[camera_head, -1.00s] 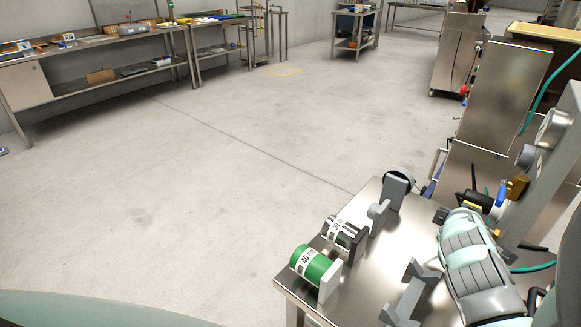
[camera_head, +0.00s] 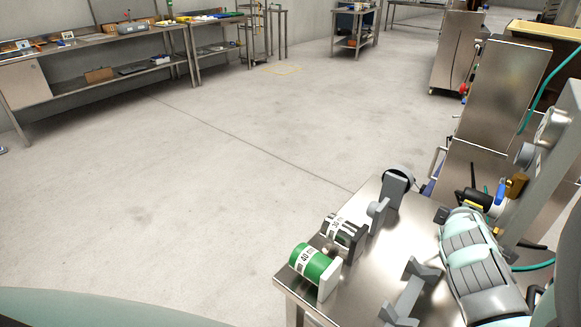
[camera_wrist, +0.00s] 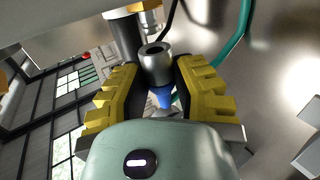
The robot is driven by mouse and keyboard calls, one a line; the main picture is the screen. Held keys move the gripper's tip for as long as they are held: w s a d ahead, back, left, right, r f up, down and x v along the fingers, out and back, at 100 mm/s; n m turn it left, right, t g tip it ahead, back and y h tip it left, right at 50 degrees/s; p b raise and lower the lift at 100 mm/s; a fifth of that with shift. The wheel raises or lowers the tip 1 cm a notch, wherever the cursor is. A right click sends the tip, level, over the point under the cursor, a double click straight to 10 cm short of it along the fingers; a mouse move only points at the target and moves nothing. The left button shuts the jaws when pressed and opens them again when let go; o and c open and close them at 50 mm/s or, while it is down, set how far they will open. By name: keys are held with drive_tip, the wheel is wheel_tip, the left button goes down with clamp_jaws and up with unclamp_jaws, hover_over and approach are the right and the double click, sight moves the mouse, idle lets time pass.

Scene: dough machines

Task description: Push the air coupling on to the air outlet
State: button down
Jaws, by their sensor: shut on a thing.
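The air coupling (camera_wrist: 155,62) is a grey metal sleeve with an open round end and a blue part below it. In the wrist view it sits between the black, yellow-padded fingers of my gripper (camera_wrist: 158,78), which is shut on it. A brass fitting (camera_wrist: 150,17), seemingly the air outlet, shows just above the coupling's open end; whether they touch I cannot tell. In the head view my gripper (camera_head: 478,203) is close to the brass piece (camera_head: 516,187) and a blue lever (camera_head: 501,194) on the grey post. The coupling is hard to make out there.
A steel table (camera_head: 345,284) in front bears a green roll (camera_head: 313,263), a black-and-white roll (camera_head: 342,230) and grey brackets. A green hose (camera_wrist: 236,42) curves beside the coupling. A steel cabinet (camera_head: 497,95) stands behind. The floor to the left is clear.

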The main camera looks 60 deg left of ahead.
drive_tip(key=shift+d, duration=0.15)
drive_tip(key=shift+w+d+p, duration=0.15)
drive_tip(key=shift+d+p, duration=0.2)
drive_tip(key=shift+w+d+p, duration=0.15)
drive_tip(key=shift+d+p, duration=0.25)
drive_tip(key=shift+d, duration=0.15)
drive_tip(key=shift+w+d+p, duration=0.15)
drive_tip(key=shift+d+p, duration=0.25)
drive_tip(key=shift+d, duration=0.15)
idle(0.6)
drive_tip(key=c, duration=1.1)
unclamp_jaws()
drive_tip(key=shift+c, duration=0.2)
drive_tip(key=o, duration=0.3)
drive_tip(key=shift+w+d, duration=0.1)
drive_tip(key=shift+d, duration=0.1)
drive_tip(key=shift+o, duration=0.4)
drive_tip(key=shift+a, duration=0.15)
drive_tip(key=o, duration=0.4)
drive_tip(key=shift+s+r, duration=0.3)
drive_tip(key=shift+s, duration=0.15)
